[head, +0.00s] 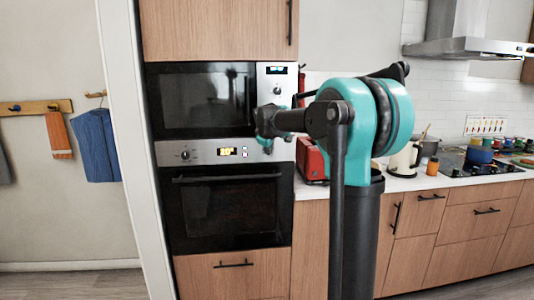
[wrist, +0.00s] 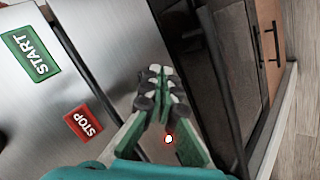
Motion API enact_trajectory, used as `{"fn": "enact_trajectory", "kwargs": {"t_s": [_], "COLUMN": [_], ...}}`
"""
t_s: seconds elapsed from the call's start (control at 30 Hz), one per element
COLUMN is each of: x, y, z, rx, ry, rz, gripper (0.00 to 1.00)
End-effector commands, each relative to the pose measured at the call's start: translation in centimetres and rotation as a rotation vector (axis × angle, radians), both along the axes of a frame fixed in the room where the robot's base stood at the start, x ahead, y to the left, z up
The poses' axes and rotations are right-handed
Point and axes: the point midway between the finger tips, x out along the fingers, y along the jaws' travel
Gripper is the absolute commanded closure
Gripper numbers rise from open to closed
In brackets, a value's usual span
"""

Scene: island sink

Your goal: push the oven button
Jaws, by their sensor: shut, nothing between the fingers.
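The built-in oven (head: 228,205) has a dark glass door and a steel control strip (head: 205,156) above it, with a lit display (head: 227,151) and a round knob (head: 185,155) on the left. My gripper (head: 266,143) is in front of the strip's right end and hides that part. In the wrist view, my gripper (wrist: 163,88) is shut and empty, its green fingers and dark pads together over the steel strip (wrist: 115,35) beside the dark oven door. A small white spot with a red rim (wrist: 168,139) shows between the finger bases.
A microwave (head: 200,98) sits above the oven. Green START (wrist: 30,54) and red STOP (wrist: 84,122) labels are on steel left of my fingers. The oven handle (head: 226,178) sticks out below the strip. A red appliance (head: 311,160) stands on the counter at right.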

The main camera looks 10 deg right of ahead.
Motion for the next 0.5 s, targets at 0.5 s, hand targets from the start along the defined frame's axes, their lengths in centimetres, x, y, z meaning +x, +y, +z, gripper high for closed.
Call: {"fn": "enact_trajectory", "kwargs": {"t_s": [0.5], "x": [-4.7], "y": [0.0], "z": [0.0], "rx": [0.0], "ry": [0.0], "rz": [0.0], "gripper": [1.0]}}
